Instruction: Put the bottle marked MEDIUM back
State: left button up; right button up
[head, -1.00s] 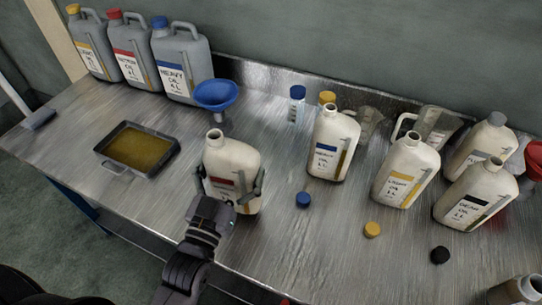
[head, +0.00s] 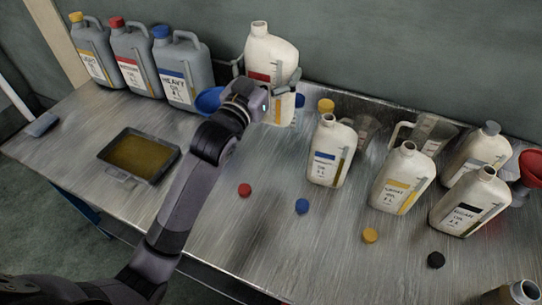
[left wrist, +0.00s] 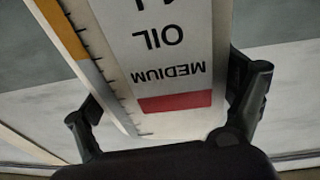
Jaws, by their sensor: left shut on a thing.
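My left gripper (head: 264,78) is shut on the cream bottle (head: 272,48) with a red band, near the back wall. The bottle is upright, uncapped, and appears held above the table. In the left wrist view, the bottle label (left wrist: 170,75) reads MEDIUM OIL upside down, between the two fingers (left wrist: 170,115). The hand hides part of the bottle's lower left side. A small red cap (head: 245,190) lies on the bare table (head: 225,225). My right gripper is not in view.
Grey cans (head: 135,58) stand at the back left, beside a blue funnel (head: 209,101) partly hidden by my arm. An oil tray (head: 172,160) is at left. Cream bottles (head: 330,150) and a clear jug (head: 428,135) stand at right. Loose blue (head: 302,206), yellow (head: 370,235) and black (head: 436,260) caps lie in front.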

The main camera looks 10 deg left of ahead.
aim_at(271, 118)
pick_arm(q)
notch_tip(271, 118, down, 15)
jog(key=shift+r, duration=0.15)
notch_tip(271, 118, down, 5)
jog(key=shift+r, duration=0.15)
jog(key=shift+f, duration=0.2)
jog(key=o, duration=1.7)
